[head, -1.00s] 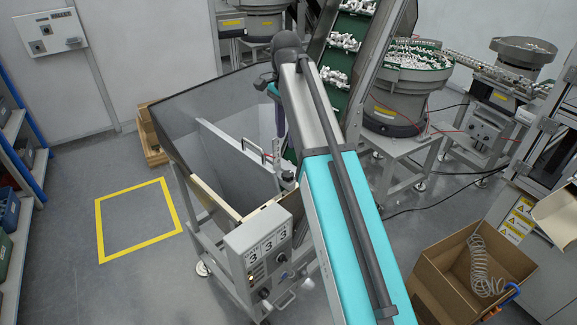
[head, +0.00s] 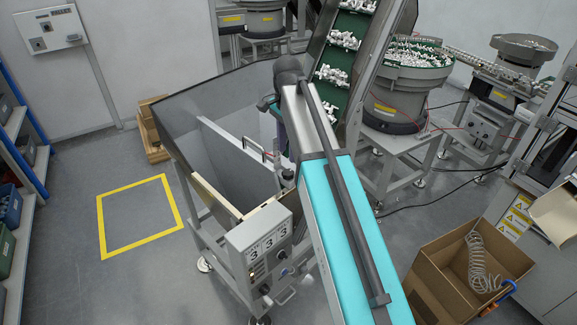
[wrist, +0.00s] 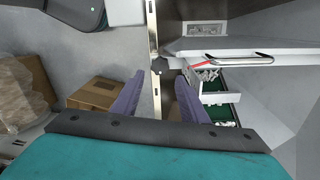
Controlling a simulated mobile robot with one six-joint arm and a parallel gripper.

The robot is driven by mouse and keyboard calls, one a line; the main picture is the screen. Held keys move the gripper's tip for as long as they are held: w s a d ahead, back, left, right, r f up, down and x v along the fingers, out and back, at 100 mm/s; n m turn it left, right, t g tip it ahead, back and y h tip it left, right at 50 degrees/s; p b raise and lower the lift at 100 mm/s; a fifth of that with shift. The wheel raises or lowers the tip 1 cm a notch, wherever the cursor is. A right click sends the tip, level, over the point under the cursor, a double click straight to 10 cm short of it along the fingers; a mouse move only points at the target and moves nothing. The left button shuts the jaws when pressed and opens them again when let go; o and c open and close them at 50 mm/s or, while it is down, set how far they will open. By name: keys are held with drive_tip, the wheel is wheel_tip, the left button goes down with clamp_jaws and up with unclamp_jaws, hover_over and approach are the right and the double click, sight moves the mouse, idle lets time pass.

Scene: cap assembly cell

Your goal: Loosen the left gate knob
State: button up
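The gate is a pale panel (head: 238,152) standing in the grey hopper, with a red-and-white handle (head: 254,148) on its top edge. In the wrist view the handle (wrist: 235,60) is at upper right. A small dark knob (wrist: 160,65) sits at the hopper rim by the gate's left end in that view; I cannot tell for certain that it is the left gate knob. My gripper (wrist: 157,84) has two purple fingers spread apart, with nothing held. The knob shows just beyond the gap between the fingertips. In the head view my arm hides most of the gripper.
The hopper's rim (wrist: 154,35) runs between the fingers. A control box (head: 262,246) hangs on the hopper's front. A conveyor with white parts (head: 343,40) rises behind my arm. Cardboard boxes (wrist: 92,94) lie on the floor beside the hopper. Floor inside the yellow square (head: 140,215) is clear.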

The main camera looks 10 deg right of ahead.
sight(288, 172)
drive_tip(key=shift+f+p, duration=1.15)
drive_tip(key=shift+f, duration=2.9)
drive_tip(key=c, duration=0.8)
drive_tip(key=shift+o, duration=0.2)
